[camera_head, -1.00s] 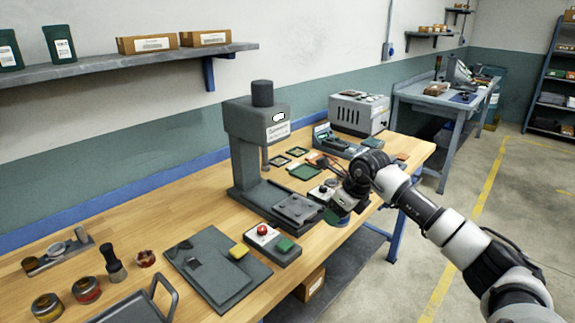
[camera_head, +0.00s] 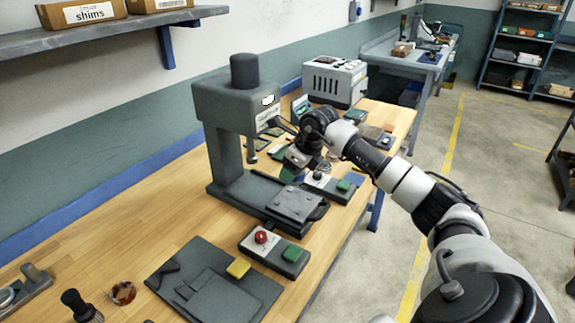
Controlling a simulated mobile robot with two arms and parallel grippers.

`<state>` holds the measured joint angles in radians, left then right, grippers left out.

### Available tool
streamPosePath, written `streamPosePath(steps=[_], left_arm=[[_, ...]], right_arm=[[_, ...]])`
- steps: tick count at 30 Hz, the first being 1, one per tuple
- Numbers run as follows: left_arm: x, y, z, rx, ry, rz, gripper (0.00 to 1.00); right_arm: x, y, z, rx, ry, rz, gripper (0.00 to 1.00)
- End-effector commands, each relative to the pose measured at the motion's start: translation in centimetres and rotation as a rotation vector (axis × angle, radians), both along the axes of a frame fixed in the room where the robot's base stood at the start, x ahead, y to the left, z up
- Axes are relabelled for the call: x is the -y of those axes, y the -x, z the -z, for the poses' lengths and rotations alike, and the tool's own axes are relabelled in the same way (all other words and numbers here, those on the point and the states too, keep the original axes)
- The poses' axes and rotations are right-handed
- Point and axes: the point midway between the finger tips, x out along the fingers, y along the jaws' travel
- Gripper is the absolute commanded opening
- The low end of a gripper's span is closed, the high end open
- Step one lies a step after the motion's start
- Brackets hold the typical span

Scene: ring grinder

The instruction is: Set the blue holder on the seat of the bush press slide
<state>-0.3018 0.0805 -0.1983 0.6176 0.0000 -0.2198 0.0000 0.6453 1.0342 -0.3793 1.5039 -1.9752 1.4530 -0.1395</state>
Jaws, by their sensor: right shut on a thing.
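The grey bush press (camera_head: 230,125) stands on the wooden bench. Its slide (camera_head: 297,202) extends out to the right at its foot, with a dark flat seat on top that looks empty. My right gripper (camera_head: 296,160) is just beyond the slide, to the right of the press column, and points down. My left gripper is not in view.
A control box (camera_head: 275,250) with a red and a green button sits in front of the slide. A dark tray plate (camera_head: 215,285) lies at the front. A grey instrument (camera_head: 335,82) stands behind.

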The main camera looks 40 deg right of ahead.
Motion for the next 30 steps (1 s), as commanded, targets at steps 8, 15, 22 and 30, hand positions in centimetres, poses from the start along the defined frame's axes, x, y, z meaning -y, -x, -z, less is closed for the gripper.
streamPosePath(steps=[8,15,22,30], left_arm=[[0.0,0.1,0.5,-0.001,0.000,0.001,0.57],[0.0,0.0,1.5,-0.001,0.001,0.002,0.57],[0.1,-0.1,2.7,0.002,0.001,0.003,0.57],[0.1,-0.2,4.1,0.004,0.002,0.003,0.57]], right_arm=[[0.0,-0.1,0.5,0.004,0.000,0.000,0.14],[0.0,-0.1,2.0,0.004,-0.001,0.000,0.14],[0.0,0.0,3.7,0.005,-0.001,0.000,0.14],[0.0,0.0,5.6,0.004,0.001,0.001,0.14]])
